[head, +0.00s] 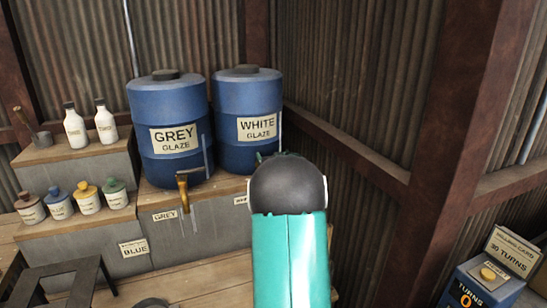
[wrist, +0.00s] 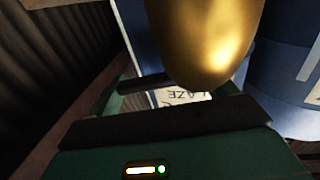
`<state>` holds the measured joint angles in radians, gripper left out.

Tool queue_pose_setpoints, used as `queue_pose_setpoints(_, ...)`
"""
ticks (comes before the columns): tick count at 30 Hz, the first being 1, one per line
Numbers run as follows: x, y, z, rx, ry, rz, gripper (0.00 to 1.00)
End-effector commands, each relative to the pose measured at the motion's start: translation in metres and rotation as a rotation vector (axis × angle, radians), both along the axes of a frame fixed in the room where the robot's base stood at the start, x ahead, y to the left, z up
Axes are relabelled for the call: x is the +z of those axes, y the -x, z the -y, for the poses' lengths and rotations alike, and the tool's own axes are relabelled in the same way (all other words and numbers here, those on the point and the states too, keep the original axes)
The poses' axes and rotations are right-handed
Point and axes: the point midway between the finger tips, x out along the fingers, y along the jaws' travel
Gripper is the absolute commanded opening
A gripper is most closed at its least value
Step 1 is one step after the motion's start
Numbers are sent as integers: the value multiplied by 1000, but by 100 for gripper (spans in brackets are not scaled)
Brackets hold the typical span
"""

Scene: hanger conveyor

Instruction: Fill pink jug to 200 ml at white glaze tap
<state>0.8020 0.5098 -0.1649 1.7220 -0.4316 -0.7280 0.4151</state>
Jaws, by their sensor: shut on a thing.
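The blue white-glaze drum (head: 248,103) stands at the back, its label reading WHITE GLAZE; it also fills much of the wrist view (wrist: 285,95). My arm covers the area below this drum in the head view, hiding its tap and my gripper. In the wrist view a rounded brass piece (wrist: 205,40), which looks like the tap's lever, is close at my gripper (wrist: 175,100). My gripper is shut on it, though the contact is partly hidden. Part of a label shows upside down behind the jaws. I see no pink jug in either view.
The grey-glaze drum (head: 169,128) stands to the left, with its brass tap (head: 183,190) over the shelf edge. Several small jars (head: 87,199) and two white bottles (head: 75,128) sit further left. A blue turns-counter box (head: 480,285) is at lower right.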

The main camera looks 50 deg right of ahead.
Motion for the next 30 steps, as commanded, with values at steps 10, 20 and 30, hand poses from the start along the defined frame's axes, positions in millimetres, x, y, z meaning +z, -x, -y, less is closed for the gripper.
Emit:
queue_pose_setpoints(10, 1, 2, -5, -165, 0, 1, 43)
queue_pose_setpoints(20, 1, 5, -6, -216, 0, -1, 43)
queue_pose_setpoints(30, 1, 5, -5, -215, 0, -1, 100)
